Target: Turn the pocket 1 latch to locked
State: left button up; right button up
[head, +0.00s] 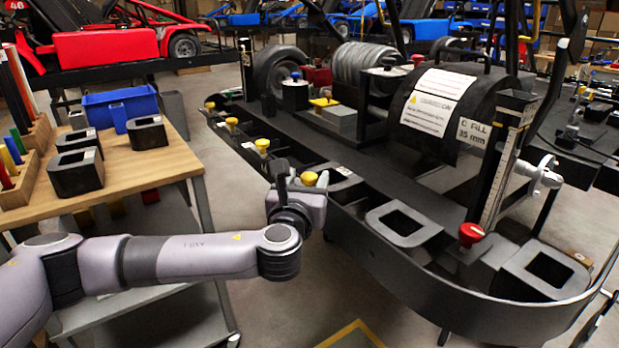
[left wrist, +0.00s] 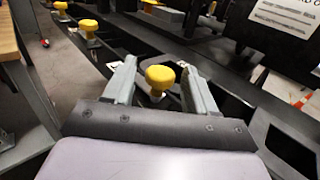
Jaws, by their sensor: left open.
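Several yellow-knobbed latches stand along the left rail of the black kart frame (head: 375,262). The nearest yellow knob (head: 309,178) is at my left gripper (head: 301,177). In the left wrist view this knob (left wrist: 160,76) sits between the two open grey fingers, with a gap on both sides. Further yellow knobs (head: 262,145), (head: 232,122) stand farther along the rail, and two also show at upper left in the left wrist view (left wrist: 88,27). I cannot read which pocket number each latch has. My right gripper is not in view.
A wooden table (head: 165,165) at left holds black hollow blocks (head: 75,172) and a blue bin (head: 120,104). A red knob (head: 471,234) and open square pockets (head: 403,224) are on the near part of the frame. A black drum (head: 445,90) rises behind. Floor between table and frame is clear.

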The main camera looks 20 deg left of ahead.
pick_arm(q)
jog(key=shift+w+a, duration=0.1)
jog(key=shift+w, duration=0.95)
jog(key=c, duration=1)
jog(key=shift+o, duration=0.2)
